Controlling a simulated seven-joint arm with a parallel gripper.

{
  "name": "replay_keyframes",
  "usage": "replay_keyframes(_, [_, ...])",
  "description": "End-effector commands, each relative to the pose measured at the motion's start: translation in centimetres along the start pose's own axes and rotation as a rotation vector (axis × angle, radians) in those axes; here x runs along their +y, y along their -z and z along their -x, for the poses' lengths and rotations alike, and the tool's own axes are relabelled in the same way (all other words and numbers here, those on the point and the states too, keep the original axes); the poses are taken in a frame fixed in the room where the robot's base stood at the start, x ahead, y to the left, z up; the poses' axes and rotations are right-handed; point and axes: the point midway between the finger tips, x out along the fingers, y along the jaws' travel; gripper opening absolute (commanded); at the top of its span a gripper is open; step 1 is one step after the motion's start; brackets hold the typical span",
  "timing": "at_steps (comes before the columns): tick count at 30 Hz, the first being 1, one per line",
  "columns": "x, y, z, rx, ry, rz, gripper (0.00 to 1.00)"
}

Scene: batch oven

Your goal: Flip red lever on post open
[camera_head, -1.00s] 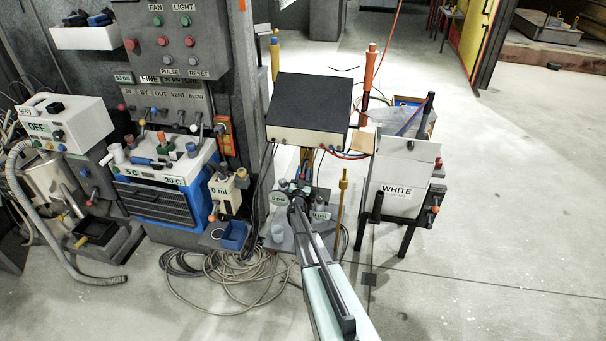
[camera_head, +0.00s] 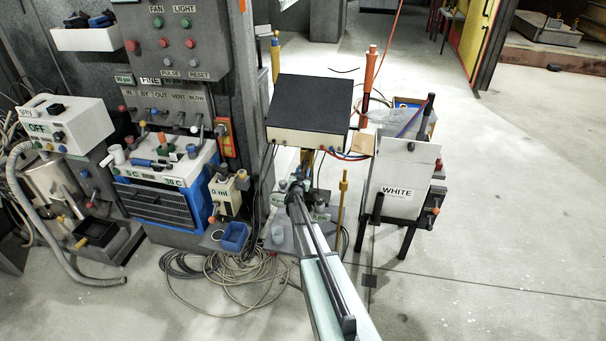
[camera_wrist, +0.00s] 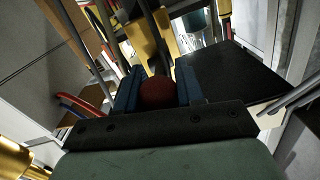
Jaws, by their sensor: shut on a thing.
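A round red knob (camera_wrist: 158,92), which looks like the end of the red lever, sits between the two blue fingers of my gripper (camera_wrist: 157,88) in the wrist view. The fingers are closed on it from both sides. The rest of the lever is hidden. A yellow post (camera_wrist: 147,45) stands just beyond the fingers. In the head view my gripper (camera_head: 295,186) is at the stand below the black-topped box (camera_head: 310,103). My own arm hides the knob there.
Yellow rod (camera_head: 342,205) stands close to the right of my gripper. The white bin marked WHITE (camera_head: 398,190) stands further right. Open floor (camera_head: 500,240) is at the right.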

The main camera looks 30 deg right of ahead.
Motion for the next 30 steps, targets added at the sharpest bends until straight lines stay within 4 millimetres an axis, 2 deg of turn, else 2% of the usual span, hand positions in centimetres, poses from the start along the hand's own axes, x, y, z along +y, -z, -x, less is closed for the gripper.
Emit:
replay_keyframes(15, [-0.2,1.2,0.1,-0.175,-0.035,-0.005,0.00])
replay_keyframes(30, [-0.3,1.6,0.0,-0.248,-0.050,-0.005,0.00])
